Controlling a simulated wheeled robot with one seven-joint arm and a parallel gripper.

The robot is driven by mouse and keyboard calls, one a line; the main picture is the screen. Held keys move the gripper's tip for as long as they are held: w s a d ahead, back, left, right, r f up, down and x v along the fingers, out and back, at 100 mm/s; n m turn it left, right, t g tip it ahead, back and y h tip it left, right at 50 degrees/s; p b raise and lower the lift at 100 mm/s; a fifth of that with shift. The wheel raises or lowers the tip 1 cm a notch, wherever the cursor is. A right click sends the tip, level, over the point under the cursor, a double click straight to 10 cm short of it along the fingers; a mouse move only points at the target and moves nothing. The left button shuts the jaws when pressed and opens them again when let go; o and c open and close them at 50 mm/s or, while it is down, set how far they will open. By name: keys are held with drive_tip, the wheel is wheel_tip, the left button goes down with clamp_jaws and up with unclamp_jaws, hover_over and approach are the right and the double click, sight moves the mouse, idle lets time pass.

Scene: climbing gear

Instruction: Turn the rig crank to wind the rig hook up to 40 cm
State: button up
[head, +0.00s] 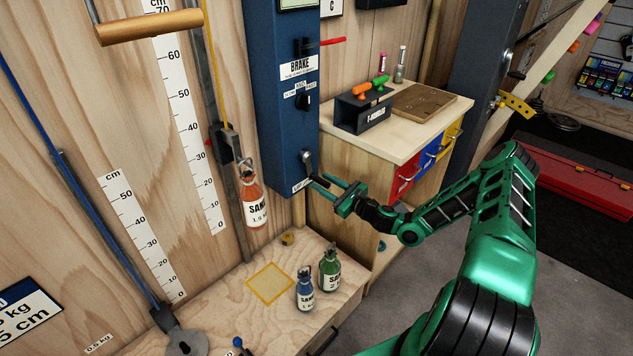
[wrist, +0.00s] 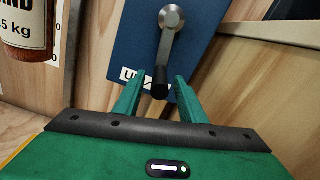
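The rig crank (head: 308,163) is on the lower front of the blue rig column (head: 283,90); in the wrist view its silver arm (wrist: 166,45) hangs down to a black handle (wrist: 160,83). My gripper (head: 328,185) is open at the crank. In the wrist view its green fingertips (wrist: 157,84) stand on either side of the handle, with gaps visible on both sides. The rig hook (head: 240,164) hangs left of the column and carries an orange sand bottle (head: 255,203), clear of the bench. The white cm scale (head: 185,125) stands behind it; the exact hook height cannot be read.
A brake lever (head: 325,42) and a black knob (head: 303,102) are higher on the column. Blue (head: 305,290) and green (head: 329,268) sand bottles stand on the bench by a yellow square (head: 270,283). A drawer cabinet (head: 425,120) stands right of the column.

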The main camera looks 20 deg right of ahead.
drive_tip(key=v, duration=0.6)
drive_tip(key=shift+s, duration=0.25)
drive_tip(key=shift+d, duration=0.15)
